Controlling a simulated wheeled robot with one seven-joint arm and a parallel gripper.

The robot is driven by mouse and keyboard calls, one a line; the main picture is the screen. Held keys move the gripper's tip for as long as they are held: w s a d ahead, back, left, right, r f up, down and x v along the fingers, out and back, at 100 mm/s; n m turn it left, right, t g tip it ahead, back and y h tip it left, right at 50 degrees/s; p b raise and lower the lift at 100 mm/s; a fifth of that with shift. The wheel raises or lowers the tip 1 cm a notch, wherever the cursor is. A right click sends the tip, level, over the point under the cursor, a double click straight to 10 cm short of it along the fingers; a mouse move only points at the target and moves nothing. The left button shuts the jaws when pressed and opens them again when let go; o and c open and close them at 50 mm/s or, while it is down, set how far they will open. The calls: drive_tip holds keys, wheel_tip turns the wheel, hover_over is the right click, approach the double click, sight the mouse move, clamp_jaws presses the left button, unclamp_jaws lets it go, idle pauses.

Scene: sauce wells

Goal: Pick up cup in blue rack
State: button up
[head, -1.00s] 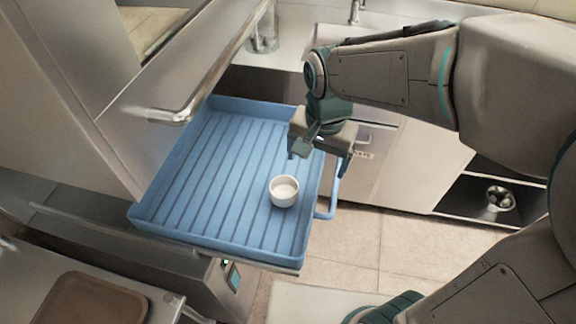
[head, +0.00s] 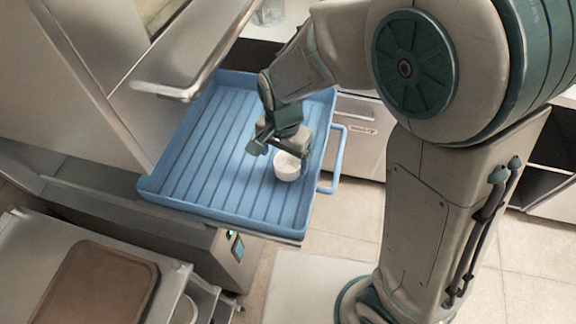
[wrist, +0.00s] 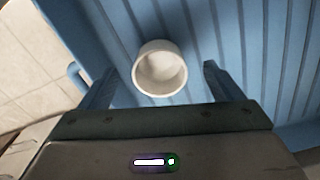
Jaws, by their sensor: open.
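A small white cup (head: 287,168) stands upright in the blue rack (head: 190,165), near the rack's right side in the head view. My gripper (head: 277,152) is just above and behind the cup and partly covers its rim. In the wrist view the cup (wrist: 160,68) is empty and lies between and beyond the two fingertips of my gripper (wrist: 160,78). The fingers are apart, with a gap on each side of the cup. The ridged floor of the blue rack (wrist: 215,25) fills most of that view.
The rack has raised side walls and a blue handle (head: 337,160) on its right. A metal bar handle (head: 175,88) juts out above the rack's left back part. A brown tray (head: 100,290) lies on a metal surface at the lower left. Open floor (head: 300,275) lies in front.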

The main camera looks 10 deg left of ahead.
sight(286, 165)
drive_tip(key=f, duration=0.4)
drive_tip(key=shift+w+d, duration=0.25)
drive_tip(key=shift+w, duration=0.1)
drive_tip(key=shift+f+p, duration=0.3)
drive_tip(key=shift+f, duration=0.25)
drive_tip(key=c, duration=1.1)
